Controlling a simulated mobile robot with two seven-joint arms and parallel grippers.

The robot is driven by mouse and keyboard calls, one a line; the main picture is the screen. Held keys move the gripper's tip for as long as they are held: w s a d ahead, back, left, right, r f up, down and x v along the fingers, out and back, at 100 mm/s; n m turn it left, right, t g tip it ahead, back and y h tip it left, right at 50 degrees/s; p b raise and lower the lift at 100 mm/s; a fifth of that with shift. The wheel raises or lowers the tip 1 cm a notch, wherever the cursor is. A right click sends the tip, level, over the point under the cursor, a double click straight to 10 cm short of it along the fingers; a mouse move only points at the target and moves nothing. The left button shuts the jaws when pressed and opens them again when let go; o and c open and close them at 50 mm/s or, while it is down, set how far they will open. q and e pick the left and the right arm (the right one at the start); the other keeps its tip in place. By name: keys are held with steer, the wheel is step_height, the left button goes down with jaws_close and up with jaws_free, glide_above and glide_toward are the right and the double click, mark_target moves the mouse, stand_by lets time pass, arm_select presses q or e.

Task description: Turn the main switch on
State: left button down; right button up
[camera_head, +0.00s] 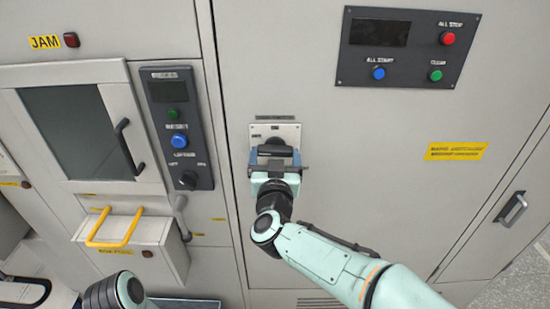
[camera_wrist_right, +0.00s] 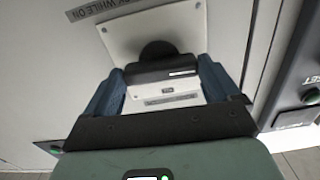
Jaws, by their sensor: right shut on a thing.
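The main switch is a black rotary handle (camera_wrist_right: 150,73) on a round black hub, mounted on a pale square plate (camera_head: 287,130) on the grey cabinet door. My right gripper (camera_wrist_right: 160,88) is at the handle, with one blue finger on each side of it, and is shut on it. In the wrist view the handle lies crosswise between the fingers, with a small white mark near its right end. In the head view my right gripper (camera_head: 275,158) hides much of the handle and the lower plate. The plate's small lettering is too blurred to read. My left gripper is not in view.
A dark panel (camera_head: 408,62) with red, blue and green buttons is above right. A narrow control panel (camera_head: 168,95) with buttons and a knob is at left, beside a windowed door (camera_head: 75,130). A yellow-handled drawer (camera_head: 145,230) juts out below. A door handle (camera_head: 511,209) is at right.

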steer(key=m+b, duration=0.1)
steer(key=m, duration=0.2)
steer(key=shift+f+m, duration=0.15)
steer(key=shift+m, duration=0.15)
steer(key=m+b, duration=0.2)
steer(key=m, duration=0.2)
steer(key=shift+m, duration=0.3)
steer(key=m+b, duration=0.2)
steer(key=m, duration=0.3)
steer(key=shift+b, duration=0.35)
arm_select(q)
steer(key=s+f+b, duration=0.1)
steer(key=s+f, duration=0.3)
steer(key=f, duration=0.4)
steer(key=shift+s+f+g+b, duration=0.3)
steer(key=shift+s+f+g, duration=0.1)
arm_select(e)
steer(key=shift+m, duration=2)
steer(key=o, duration=0.8)
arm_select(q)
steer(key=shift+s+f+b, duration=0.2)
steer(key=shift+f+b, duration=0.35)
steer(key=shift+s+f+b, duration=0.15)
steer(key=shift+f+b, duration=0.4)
arm_select(e)
steer(key=s, duration=1.3)
steer(key=shift+s, duration=0.2)
